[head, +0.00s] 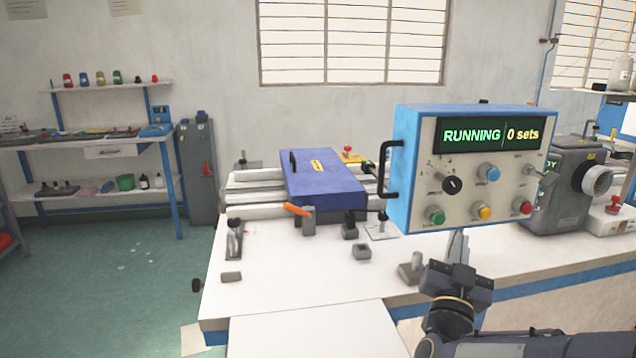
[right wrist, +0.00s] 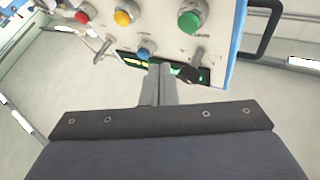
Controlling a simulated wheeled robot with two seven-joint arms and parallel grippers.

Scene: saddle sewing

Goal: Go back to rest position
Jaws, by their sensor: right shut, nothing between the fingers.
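My right gripper (head: 456,248) is in front of and just below the control box (head: 400,170), its fingers pointing up. The fingers are shut together and empty; in the right wrist view the closed fingertips (right wrist: 158,85) show against the lower part of the box picture, near its buttons. I cannot tell whether they touch the box. The box is blue with a pale front, and its display (head: 488,135) reads "RUNNING | 0 sets". Its front has a black knob (head: 452,185) and green, yellow, red and blue buttons. My left gripper is not in view.
A white workbench (head: 290,285) carries a machine with a blue cover (head: 325,182) and several small fixtures. A grey machine (head: 560,190) stands at the right. A shelf unit (head: 100,140) is against the left wall. The green floor (head: 110,270) at left is mostly clear.

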